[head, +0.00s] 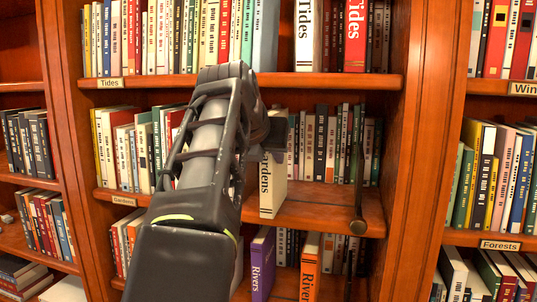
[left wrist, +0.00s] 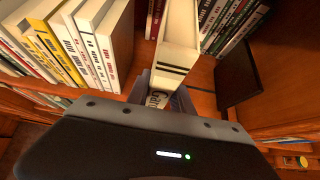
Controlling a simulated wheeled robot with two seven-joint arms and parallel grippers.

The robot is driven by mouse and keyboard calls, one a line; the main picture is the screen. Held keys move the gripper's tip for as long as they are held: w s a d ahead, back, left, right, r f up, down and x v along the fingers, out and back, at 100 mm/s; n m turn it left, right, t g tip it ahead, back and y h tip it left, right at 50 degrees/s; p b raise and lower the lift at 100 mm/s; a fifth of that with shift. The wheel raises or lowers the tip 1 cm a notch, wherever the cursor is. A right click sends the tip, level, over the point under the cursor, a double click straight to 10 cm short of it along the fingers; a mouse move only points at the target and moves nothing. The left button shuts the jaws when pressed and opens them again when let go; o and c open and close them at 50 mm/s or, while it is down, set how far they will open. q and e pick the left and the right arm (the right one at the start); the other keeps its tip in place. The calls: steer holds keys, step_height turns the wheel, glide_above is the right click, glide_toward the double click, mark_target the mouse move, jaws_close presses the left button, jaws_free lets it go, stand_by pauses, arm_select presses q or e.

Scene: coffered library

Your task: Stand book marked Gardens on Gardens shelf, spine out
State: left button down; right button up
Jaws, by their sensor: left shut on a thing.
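The cream book marked Gardens (head: 271,188) stands upright at the front of the middle shelf (head: 317,213), its lettered spine facing out. That shelf bears the Gardens label (head: 124,201). My left gripper (head: 271,143) is shut on the book's upper part, and my arm hides part of the spine and the shelf to its left. In the left wrist view the book (left wrist: 174,68) lies between the dark fingers, with part of its lettering showing. I cannot tell if its bottom touches the shelf. My right gripper is not in view.
Rows of books stand left of the held book (head: 140,150) and behind it to the right (head: 330,145). The Tides shelf (head: 330,81) is above; Rivers books (head: 262,265) are below.

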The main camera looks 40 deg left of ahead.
arm_select(q)
steer(key=c, duration=1.1)
jaws_free()
steer(key=shift+o, duration=0.3)
steer(key=shift+f, duration=0.15)
steer(key=shift+s, duration=0.1)
steer(key=v, duration=0.8)
